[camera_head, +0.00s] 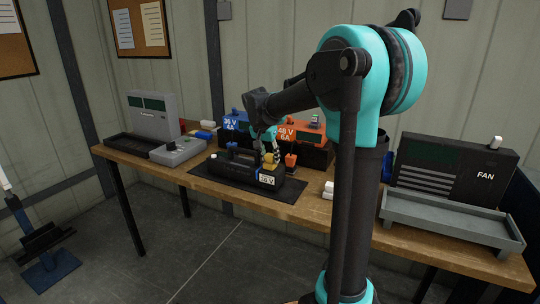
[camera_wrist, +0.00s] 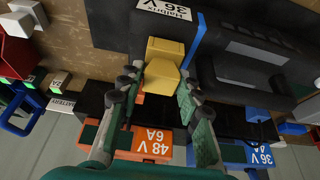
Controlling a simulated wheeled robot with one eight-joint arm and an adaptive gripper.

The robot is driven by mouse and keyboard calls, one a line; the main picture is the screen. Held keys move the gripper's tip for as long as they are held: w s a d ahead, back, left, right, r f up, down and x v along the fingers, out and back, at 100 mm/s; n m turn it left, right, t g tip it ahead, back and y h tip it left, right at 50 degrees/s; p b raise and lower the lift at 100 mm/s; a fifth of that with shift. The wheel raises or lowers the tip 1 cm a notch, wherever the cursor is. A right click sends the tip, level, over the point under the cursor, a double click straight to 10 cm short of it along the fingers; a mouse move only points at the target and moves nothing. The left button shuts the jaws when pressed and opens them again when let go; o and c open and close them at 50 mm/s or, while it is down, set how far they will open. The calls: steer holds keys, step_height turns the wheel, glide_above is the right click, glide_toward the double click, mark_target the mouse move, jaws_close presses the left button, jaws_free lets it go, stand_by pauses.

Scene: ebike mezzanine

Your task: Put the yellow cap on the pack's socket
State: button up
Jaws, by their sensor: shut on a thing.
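The yellow cap (camera_wrist: 161,66) is between the fingertips of my gripper (camera_wrist: 158,82) in the wrist view, and the gripper is shut on it. In the head view the cap (camera_head: 268,160) shows as a small yellow spot at the right part of the black pack (camera_head: 232,170). The pack lies on a dark mat (camera_head: 205,182) and bears a white 36 V label and a blue band, also seen on the pack in the wrist view (camera_wrist: 225,45). The socket is hidden, and I cannot tell whether the cap touches it.
A blue 36 V charger (camera_head: 233,121) and an orange 48 V charger (camera_head: 298,132) stand close behind the pack. A grey tester (camera_head: 153,117) is at the left. A FAN unit (camera_head: 455,170) with a grey tray (camera_head: 450,218) is at the right.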

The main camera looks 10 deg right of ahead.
steer(key=shift+f, duration=0.15)
stand_by(0.6)
steer(key=o, duration=1.1)
steer(key=shift+w+d+r+v, duration=0.15)
steer(key=shift+w+d+v, duration=0.15)
steer(key=shift+v, duration=2.6)
steer(key=shift+w+d+r+v, duration=0.2)
steer(key=shift+w+v, duration=0.1)
steer(key=shift+v, duration=2.65)
steer(key=shift+w+d+r+v, duration=0.15)
steer(key=shift+w+d+v, duration=0.15)
steer(key=shift+v, duration=2.6)
steer(key=shift+s, duration=0.1)
